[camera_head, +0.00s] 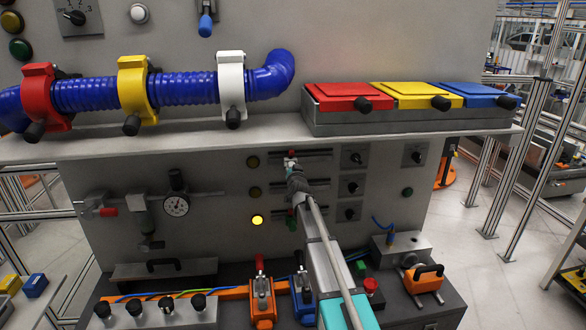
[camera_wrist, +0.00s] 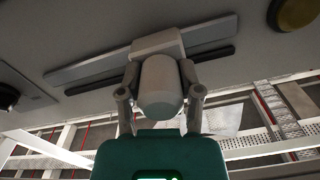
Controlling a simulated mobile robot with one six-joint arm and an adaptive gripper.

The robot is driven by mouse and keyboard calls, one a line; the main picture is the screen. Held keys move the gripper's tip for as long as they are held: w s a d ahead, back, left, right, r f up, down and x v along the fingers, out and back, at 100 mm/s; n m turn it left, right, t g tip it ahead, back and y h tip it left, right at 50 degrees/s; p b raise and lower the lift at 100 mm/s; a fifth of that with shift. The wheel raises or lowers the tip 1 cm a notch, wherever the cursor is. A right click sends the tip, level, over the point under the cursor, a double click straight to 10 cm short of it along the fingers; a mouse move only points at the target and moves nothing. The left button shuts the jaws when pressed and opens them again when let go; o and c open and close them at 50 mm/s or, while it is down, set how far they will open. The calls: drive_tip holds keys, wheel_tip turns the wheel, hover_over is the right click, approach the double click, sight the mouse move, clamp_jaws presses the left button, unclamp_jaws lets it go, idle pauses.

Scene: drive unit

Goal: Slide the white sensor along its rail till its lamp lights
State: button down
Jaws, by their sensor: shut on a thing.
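An amber lamp (camera_wrist: 296,12) near the rail's end is dull in the wrist view. In the head view the lowest lamp (camera_head: 257,220) glows yellow; the middle lamp (camera_head: 254,192) and top lamp (camera_head: 253,162) are dark.
The shelf (camera_head: 250,130) juts out above the rails, carrying a blue hose (camera_head: 185,88) with clamps and a box with coloured lids (camera_head: 345,89). Dark knobs (camera_head: 352,187) sit right of the rails. A gauge (camera_head: 176,206) is to the left. Handles and clamps (camera_head: 262,290) stand below.

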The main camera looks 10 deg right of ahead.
drive_tip(key=shift+c, duration=1.3)
unclamp_jaws()
drive_tip(key=shift+w+d, duration=0.15)
drive_tip(key=shift+d, duration=0.15)
drive_tip(key=s, duration=1.2)
drive_tip(key=shift+a, duration=0.45)
drive_tip(key=shift+s, duration=0.1)
